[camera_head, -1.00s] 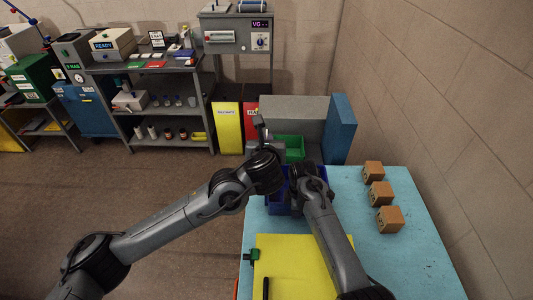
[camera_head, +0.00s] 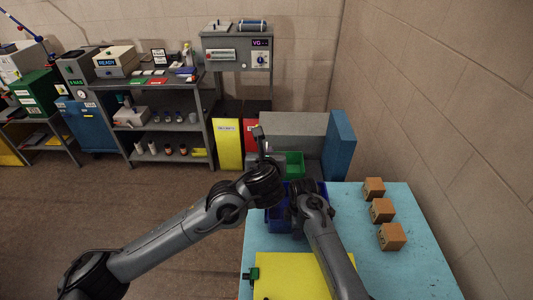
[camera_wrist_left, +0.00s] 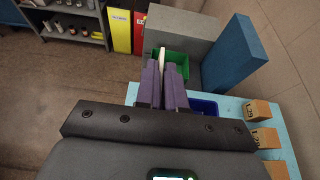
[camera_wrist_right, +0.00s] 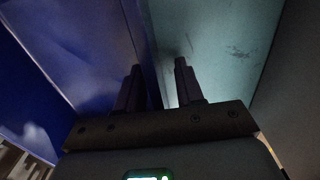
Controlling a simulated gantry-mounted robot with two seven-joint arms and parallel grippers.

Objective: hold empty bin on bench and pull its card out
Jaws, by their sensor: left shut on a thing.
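The blue bin (camera_head: 279,222) stands at the far end of the light blue bench (camera_head: 408,268), and its corner shows in the left wrist view (camera_wrist_left: 204,106). My left gripper (camera_head: 261,140) is beyond the bin, raised, its fingers (camera_wrist_left: 166,77) shut on a thin white card (camera_wrist_left: 161,58). My right gripper (camera_head: 307,190) is at the bin's right side, pointing down. In the right wrist view its fingers (camera_wrist_right: 158,80) are apart, with the bin's blue wall (camera_wrist_right: 85,45) on the left and pale bench on the right. Contact with the wall is unclear. My arms hide most of the bin.
A green bin (camera_head: 294,163) and grey and blue blocks (camera_head: 338,145) stand behind the bench. Several brown boxes (camera_head: 381,210) line the bench's right side near the wall. A yellow sheet (camera_head: 300,277) and a small green item (camera_head: 252,274) lie in front. Shelves (camera_head: 165,105) stand back left.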

